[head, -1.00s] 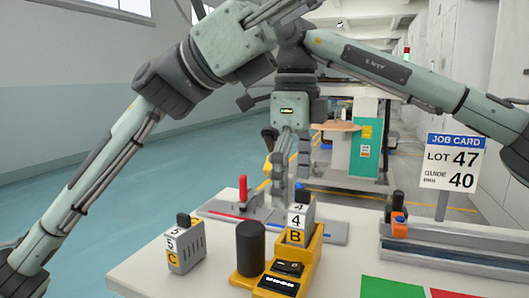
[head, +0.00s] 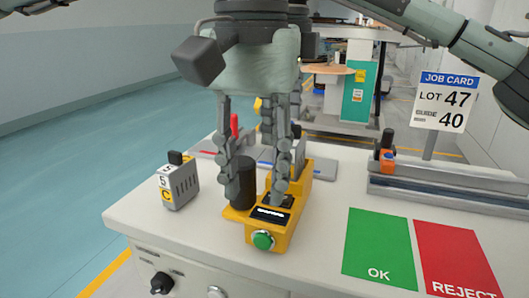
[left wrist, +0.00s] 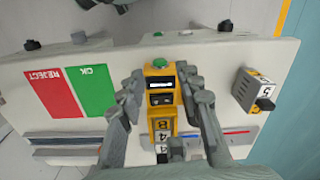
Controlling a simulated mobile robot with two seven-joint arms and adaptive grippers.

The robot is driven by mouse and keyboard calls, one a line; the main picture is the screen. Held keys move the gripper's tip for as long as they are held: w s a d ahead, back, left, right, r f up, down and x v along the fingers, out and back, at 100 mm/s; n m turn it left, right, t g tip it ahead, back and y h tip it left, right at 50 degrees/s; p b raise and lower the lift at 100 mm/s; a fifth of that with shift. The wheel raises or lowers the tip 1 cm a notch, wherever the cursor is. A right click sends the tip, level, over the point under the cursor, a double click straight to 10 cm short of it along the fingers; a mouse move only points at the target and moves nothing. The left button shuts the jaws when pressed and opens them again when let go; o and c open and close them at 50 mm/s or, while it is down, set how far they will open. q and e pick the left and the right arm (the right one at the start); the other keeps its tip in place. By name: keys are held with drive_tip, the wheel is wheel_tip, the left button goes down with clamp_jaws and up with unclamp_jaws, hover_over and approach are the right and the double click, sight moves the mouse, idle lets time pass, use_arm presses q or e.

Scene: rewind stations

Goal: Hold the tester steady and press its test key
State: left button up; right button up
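The yellow tester (head: 288,222) stands on the white table, with a dark display and a round green button (head: 263,240) on its front end. The button also shows in the left wrist view (left wrist: 159,63). A block marked 4 (left wrist: 162,138) sits at the tester's back end, mostly hidden by my fingers in the head view. My left gripper (head: 256,198) points down over the tester, open. In the left wrist view its fingers (left wrist: 160,80) appear on either side; contact cannot be told. My right gripper is not in view.
A grey block marked 5 and C (head: 179,184) stands at the left. Green OK (head: 380,246) and red REJECT (head: 455,258) mats lie at the right. A grey rail (head: 450,192) and job card (head: 443,103) are behind them.

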sight(266, 186)
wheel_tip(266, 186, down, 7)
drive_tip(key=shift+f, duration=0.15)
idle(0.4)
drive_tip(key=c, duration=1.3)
use_arm(q)
drive_tip(key=shift+c, duration=0.4)
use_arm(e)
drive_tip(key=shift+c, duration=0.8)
use_arm(q)
clamp_jaws()
